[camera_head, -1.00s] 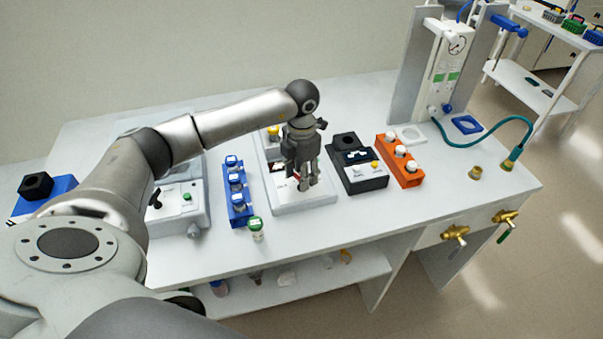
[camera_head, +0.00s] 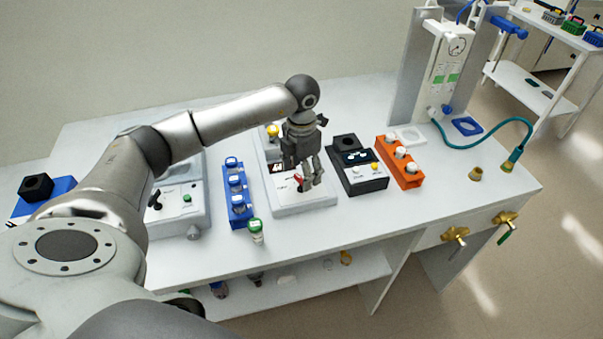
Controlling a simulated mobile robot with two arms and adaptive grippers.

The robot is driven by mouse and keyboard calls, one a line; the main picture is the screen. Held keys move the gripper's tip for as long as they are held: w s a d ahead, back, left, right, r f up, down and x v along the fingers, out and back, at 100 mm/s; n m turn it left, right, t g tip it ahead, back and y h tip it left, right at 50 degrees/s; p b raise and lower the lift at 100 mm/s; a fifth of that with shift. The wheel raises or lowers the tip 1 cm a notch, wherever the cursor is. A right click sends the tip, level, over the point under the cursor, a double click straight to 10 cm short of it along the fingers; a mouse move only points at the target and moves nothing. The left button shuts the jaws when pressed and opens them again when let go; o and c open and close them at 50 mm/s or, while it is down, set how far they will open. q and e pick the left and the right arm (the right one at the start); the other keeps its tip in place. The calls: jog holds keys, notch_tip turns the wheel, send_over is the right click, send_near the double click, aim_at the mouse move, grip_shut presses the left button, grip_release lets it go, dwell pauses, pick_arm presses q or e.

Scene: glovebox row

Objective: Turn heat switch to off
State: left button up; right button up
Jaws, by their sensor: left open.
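A white bench device (camera_head: 290,209) stands at the middle of the bench, with a yellow knob (camera_head: 273,131) at its back and a small dark display on its front face. A red switch part (camera_head: 298,180) shows on its front panel, close beside my left fingers. I cannot read its labels or its position. My left gripper (camera_head: 309,185) points down over this panel with its fingers apart and nothing visible between them. The fingers hide part of the panel, and I cannot tell whether they touch the switch. My right gripper is not in view.
A blue rack (camera_head: 237,203) and a green-capped vial (camera_head: 256,231) stand left of the device. A black device (camera_head: 354,175) and an orange rack (camera_head: 411,178) stand to its right. Another white device (camera_head: 176,222) is farther left.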

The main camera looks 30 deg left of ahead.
aim_at(301, 178)
pick_arm(q)
notch_tip(301, 178, up, 11)
jog(key=shift+f, duration=0.2)
dwell(0.5)
